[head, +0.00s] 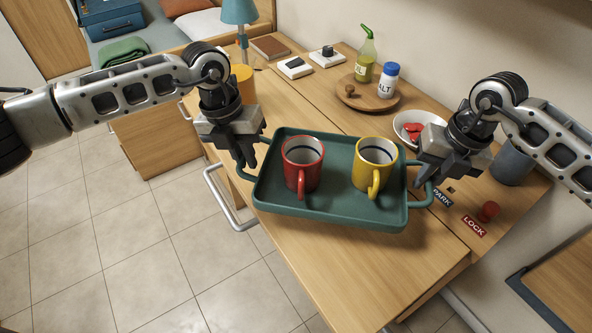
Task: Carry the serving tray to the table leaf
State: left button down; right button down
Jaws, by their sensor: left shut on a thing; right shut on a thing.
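The green serving tray (335,208) is in the middle of the head view, above the wooden surface. A red mug (301,166) and a yellow mug (374,166) stand upright on it, handles toward the near side. My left gripper (248,160) is shut on the tray's left handle. My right gripper (427,176) is shut on the tray's right handle. The tray looks a little raised, with a shadow below its near side. The wooden table leaf (350,270) extends under and in front of the tray. The fingertips are partly hidden by the gripper bodies.
Behind the tray are a round wooden board (367,99) with an oil bottle and salt jar, and a white bowl (416,122) with red pieces. A grey cup (511,163), a red knob (488,211) and PARK and LOCK labels are at right. The near leaf is clear.

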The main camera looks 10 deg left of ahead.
aim_at(250, 185)
pick_arm(q)
jog(key=shift+f, duration=0.45)
pick_arm(e)
jog(key=shift+f, duration=0.45)
